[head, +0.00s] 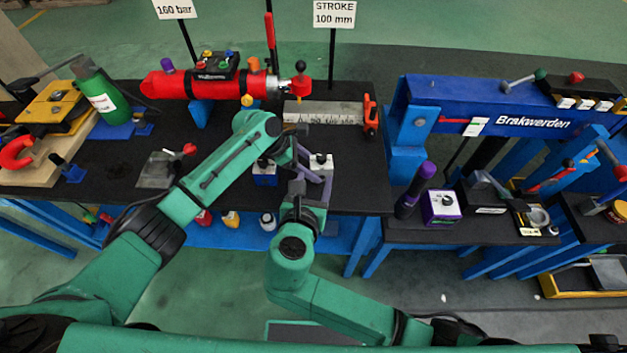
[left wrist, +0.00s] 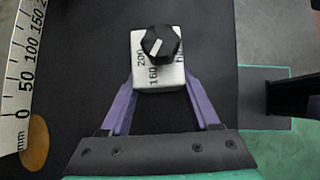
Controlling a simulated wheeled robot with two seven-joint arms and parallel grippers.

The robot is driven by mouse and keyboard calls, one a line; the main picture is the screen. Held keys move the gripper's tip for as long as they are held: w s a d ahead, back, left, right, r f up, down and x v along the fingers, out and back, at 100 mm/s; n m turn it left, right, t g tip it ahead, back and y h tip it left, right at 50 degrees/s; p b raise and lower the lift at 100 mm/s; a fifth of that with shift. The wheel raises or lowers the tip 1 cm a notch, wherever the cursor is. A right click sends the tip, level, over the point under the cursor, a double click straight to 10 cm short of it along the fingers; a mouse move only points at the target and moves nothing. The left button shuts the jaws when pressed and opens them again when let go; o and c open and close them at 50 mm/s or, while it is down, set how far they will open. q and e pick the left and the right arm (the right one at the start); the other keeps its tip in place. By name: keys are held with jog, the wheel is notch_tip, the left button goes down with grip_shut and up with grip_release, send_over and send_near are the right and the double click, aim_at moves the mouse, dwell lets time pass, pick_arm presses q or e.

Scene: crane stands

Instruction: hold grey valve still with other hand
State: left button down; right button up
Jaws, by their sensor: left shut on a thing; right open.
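The grey valve (head: 321,162) is a small pale block with a black knob on top, standing on the black bench top. In the left wrist view the valve (left wrist: 157,75) sits between the purple fingers, its knob and pressure numbers facing the camera. My left gripper (head: 316,168) reaches in from the left and is shut on the valve's sides. My right gripper (head: 298,188) is just in front of the left one, near the bench's front edge. It is open, and its fingertips are hard to make out against the left gripper.
A blue-based valve (head: 265,174) stands close left of the grippers. A steel ruler (head: 322,113) and a red cylinder (head: 215,82) lie behind. A purple valve (head: 441,206) stands on the right-hand bench. Bare bench top shows right of the grey valve.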

pick_arm(q)
jog(key=shift+c, duration=0.2)
grip_release()
jog(key=v, duration=1.2)
